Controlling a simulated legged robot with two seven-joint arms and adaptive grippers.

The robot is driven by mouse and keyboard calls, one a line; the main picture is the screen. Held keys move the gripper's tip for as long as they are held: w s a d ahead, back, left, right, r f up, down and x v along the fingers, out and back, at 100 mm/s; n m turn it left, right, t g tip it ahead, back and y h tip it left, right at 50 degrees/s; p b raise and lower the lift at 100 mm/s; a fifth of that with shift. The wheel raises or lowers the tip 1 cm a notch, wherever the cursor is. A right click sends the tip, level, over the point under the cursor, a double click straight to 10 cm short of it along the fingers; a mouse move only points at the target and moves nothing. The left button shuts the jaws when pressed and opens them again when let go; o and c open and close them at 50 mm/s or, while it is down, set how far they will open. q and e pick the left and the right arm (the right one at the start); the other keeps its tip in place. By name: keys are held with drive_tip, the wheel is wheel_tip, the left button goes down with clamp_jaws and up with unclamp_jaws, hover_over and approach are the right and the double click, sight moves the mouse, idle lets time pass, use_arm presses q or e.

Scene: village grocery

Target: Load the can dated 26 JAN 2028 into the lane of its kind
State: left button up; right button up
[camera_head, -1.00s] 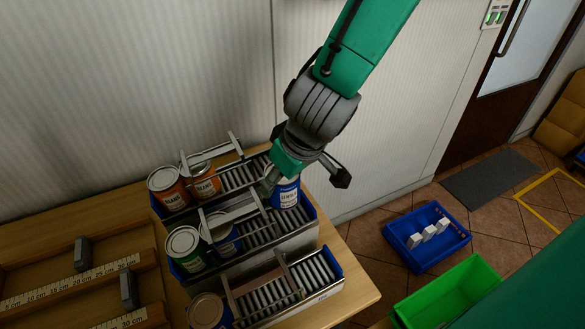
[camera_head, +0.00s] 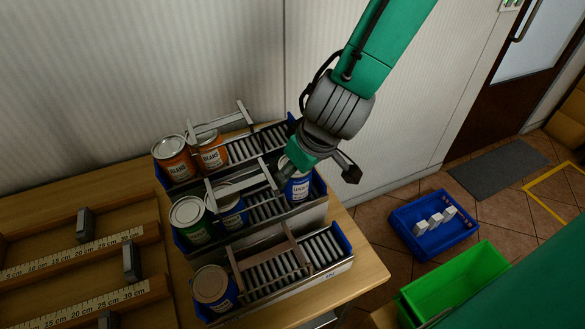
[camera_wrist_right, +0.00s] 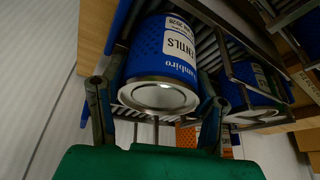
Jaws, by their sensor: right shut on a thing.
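My right gripper (camera_head: 291,172) is shut on a blue can (camera_head: 298,188) with a white lentils label. The can is upright at the right end of the middle lane (camera_head: 262,208); I cannot tell whether it rests on the rollers. In the right wrist view the can (camera_wrist_right: 165,62) sits between the fingers (camera_wrist_right: 158,105), label upside down; "2028" is partly readable, the rest of the date is not. Another blue can (camera_head: 230,208) stands farther left in the middle lane, beside a green can (camera_head: 190,222). My left gripper is not in view.
Orange beans cans (camera_head: 174,160) stand in the back lane. The front lane holds a can with a brownish lid (camera_head: 212,287). Metal bars cross above the lanes. Wooden ruler racks (camera_head: 95,250) lie left. A blue crate (camera_head: 408,238) and a green crate (camera_head: 450,283) are at right.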

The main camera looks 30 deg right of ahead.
drive_tip(key=shift+d, duration=0.3)
drive_tip(key=o, duration=1.4)
drive_tip(key=shift+d, duration=0.25)
drive_tip(key=shift+o, duration=0.2)
drive_tip(key=shift+d+f, duration=0.1)
drive_tip(key=shift+d, duration=0.2)
drive_tip(key=shift+a, duration=0.3)
drive_tip(key=shift+a+r, duration=0.2)
drive_tip(key=v, duration=0.3)
drive_tip(key=shift+a+r, duration=0.15)
drive_tip(key=shift+r, duration=0.2)
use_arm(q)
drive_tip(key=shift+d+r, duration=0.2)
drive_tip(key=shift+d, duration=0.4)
use_arm(e)
drive_tip(key=s+d+r, duration=0.2)
drive_tip(key=s+r, duration=0.1)
drive_tip(key=r, duration=0.4)
drive_tip(key=shift+s+d, duration=0.15)
drive_tip(key=shift+d, duration=0.15)
